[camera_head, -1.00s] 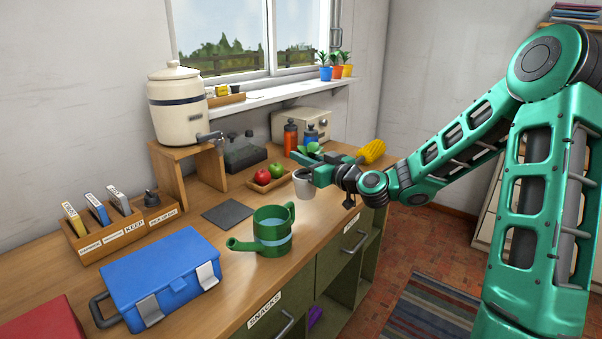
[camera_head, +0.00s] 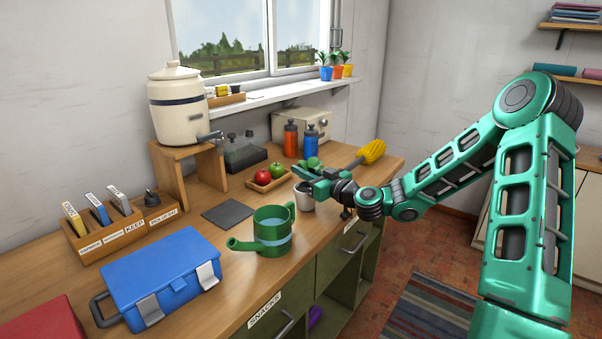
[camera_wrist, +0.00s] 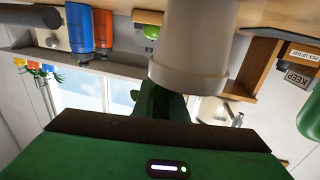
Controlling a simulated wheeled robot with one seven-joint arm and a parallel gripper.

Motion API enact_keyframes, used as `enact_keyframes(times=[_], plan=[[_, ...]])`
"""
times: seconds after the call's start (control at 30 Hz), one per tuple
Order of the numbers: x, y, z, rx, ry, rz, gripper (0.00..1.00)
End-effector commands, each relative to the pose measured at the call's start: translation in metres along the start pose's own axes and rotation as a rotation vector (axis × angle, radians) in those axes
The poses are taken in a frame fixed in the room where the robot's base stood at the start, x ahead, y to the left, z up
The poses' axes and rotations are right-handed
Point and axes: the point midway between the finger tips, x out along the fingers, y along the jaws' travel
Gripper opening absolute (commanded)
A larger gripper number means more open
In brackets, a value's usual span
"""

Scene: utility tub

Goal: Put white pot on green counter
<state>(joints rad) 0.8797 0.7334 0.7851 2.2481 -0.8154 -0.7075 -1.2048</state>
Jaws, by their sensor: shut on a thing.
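The white pot (camera_head: 304,199) is upright, low over the wooden top of the green-fronted counter (camera_head: 235,290), near its front edge. My gripper (camera_head: 308,181) is shut on the upper part of the pot. The pot fills the top middle of the wrist view (camera_wrist: 192,50), which looks upside down, with one dark gripper finger beside it. I cannot tell whether the pot's base touches the counter top.
A green watering can (camera_head: 273,231) stands left of the pot. Behind are a wooden tray (camera_head: 266,187) with red and green fruit, two bottles (camera_head: 290,139) and a yellow duster (camera_head: 371,152). A blue toolbox (camera_head: 160,277) is at front left.

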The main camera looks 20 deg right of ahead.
Motion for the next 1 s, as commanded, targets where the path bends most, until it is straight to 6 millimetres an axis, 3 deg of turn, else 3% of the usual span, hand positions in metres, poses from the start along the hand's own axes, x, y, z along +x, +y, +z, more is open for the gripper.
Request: enact_keyframes(times=[0.23,0.27,0.33,0.7,0.87,1.0], plan=[[0.000,0.000,0.002,0.001,0.001,-0.001,0.00],[0.000,0.000,0.002,0.001,0.000,0.000,0.17],[0.000,0.000,0.002,0.000,0.000,0.000,0.30],[-0.001,0.000,-0.001,-0.001,0.000,0.000,0.30],[-0.021,0.000,0.001,0.001,-0.003,0.001,0.30],[-0.049,0.001,0.001,0.002,-0.004,0.002,0.30]])
